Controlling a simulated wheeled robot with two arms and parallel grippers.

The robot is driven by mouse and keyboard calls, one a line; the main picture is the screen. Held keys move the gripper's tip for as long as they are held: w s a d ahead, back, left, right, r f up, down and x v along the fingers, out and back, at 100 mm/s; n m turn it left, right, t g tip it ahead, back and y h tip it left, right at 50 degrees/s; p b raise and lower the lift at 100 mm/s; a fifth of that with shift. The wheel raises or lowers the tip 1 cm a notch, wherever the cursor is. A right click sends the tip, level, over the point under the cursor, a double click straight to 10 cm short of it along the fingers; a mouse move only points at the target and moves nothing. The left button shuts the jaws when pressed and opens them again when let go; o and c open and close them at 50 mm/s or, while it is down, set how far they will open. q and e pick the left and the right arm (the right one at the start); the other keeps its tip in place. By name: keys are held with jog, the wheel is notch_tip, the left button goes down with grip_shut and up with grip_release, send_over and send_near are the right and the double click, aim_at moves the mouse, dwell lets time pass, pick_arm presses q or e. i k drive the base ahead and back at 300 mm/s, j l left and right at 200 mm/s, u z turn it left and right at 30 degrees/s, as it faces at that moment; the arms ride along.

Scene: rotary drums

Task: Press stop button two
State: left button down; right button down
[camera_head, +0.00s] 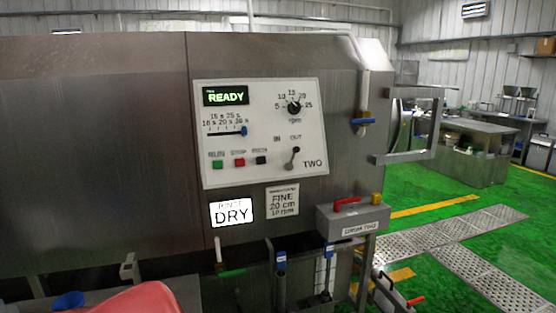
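The control panel labelled TWO (215,120) is a pale plate on the steel drum housing. Its red button (239,162), under the word STOP, sits in a row between a green button (217,164) on the left and a black button (261,160) on the right. The display (226,96) reads READY in green. Neither of my grippers shows in the head view, and nothing covers the panel.
On the panel are a slider (243,131), a black rpm dial (294,107) and an IN/OUT lever (292,158). A grey box with a red handle (352,221) stands below right. A red object (140,300) is at the bottom edge. Green floor lies right.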

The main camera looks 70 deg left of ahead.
aim_at(240, 162)
jog(key=i+u, duration=0.3)
jog(key=i, duration=0.2)
jog(key=i+l+u, duration=0.3)
jog(key=i, duration=0.2)
jog(key=i+u, duration=0.25)
jog(key=u, duration=0.2)
jog(key=i+u, duration=0.25)
jog(key=u, duration=0.2)
jog(key=i+l+u, duration=0.1)
jog(key=i+u, duration=0.15)
jog(key=u, duration=0.2)
jog(key=i+l+u, duration=0.2)
jog(key=u, duration=0.25)
